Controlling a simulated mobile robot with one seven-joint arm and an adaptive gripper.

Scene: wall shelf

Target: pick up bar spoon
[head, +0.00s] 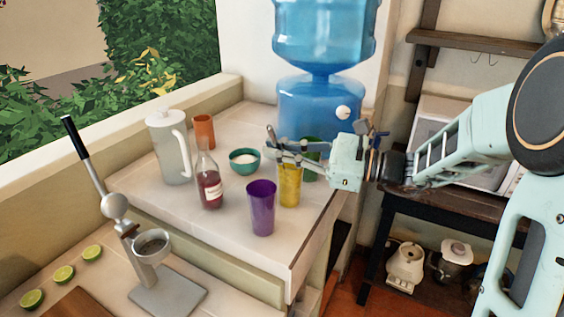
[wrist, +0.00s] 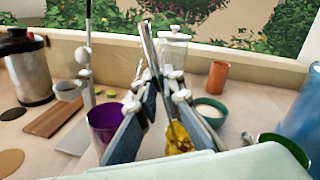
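The bar spoon (wrist: 148,42) shows in the wrist view as a long thin metal strip, leaning up and left between my fingers. Its lower end appears to run down to the yellow glass (wrist: 178,138); fingers partly hide it. In the head view a thin grey rod (head: 270,131) stands at my fingertips, probably its handle. The yellow glass (head: 290,188) is on the counter just below my gripper (head: 274,149). In the wrist view my gripper (wrist: 159,76) has its two fingers apart, one either side of the spoon, with no clear grip on it.
A purple cup (head: 262,208), red bottle (head: 209,185), green bowl (head: 244,161), white pitcher (head: 169,148) and orange cup (head: 204,131) stand close by. A green cup (head: 311,170) is behind my gripper. The blue water dispenser (head: 315,115) stands at the back.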

